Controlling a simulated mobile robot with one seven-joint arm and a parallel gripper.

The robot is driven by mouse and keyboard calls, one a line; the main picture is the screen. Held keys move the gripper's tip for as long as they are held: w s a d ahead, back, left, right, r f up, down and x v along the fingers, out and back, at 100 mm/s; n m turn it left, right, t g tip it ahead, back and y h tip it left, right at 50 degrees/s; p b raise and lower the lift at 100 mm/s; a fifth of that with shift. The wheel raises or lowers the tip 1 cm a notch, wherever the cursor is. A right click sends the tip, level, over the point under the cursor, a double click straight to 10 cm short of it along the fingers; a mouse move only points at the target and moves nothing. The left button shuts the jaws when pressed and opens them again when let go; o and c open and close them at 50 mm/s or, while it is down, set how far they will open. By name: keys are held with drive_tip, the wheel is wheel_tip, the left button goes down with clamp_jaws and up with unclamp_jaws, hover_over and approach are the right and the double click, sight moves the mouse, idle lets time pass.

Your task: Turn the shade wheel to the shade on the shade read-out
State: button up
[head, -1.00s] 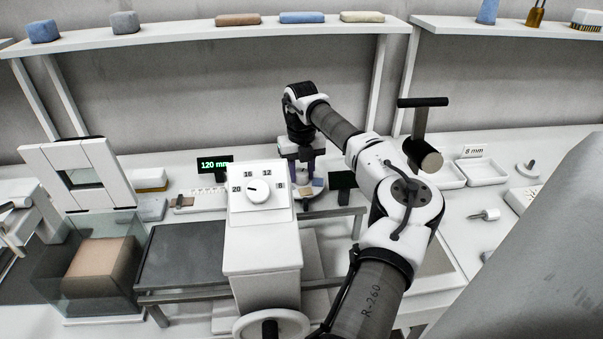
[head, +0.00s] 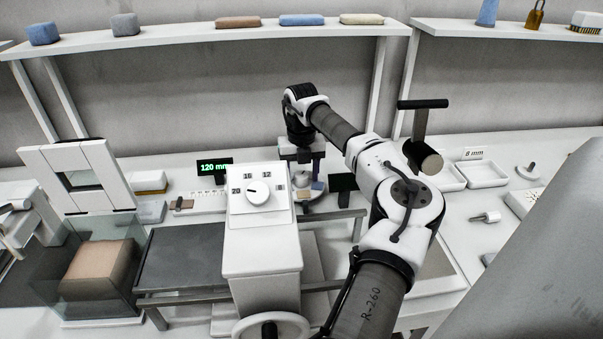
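The shade wheel (head: 312,194) is a small pale disc with coloured patches on the bench, right behind the white dial box. A blue and a tan patch show; the rest is hidden by the dial box and my gripper. My gripper (head: 303,173) points down over the wheel, at its hub as far as I can see. Its fingers are too small and dark to tell whether they are open or shut, or touching. A small dark panel (head: 343,182) stands just right of the wheel and may be the shade read-out; no shade is legible on it.
The white dial box (head: 262,235) with a numbered knob stands in front of the wheel. A green "120 mm" display (head: 214,168) is to its left. A glass-walled box with a tan block (head: 102,268) is at left. White trays (head: 485,172) lie at right.

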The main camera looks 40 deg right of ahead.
sight(302, 174)
wheel_tip(302, 174, up, 14)
drive_tip(key=b, duration=0.3)
drive_tip(key=shift+f, duration=0.15)
idle(0.8)
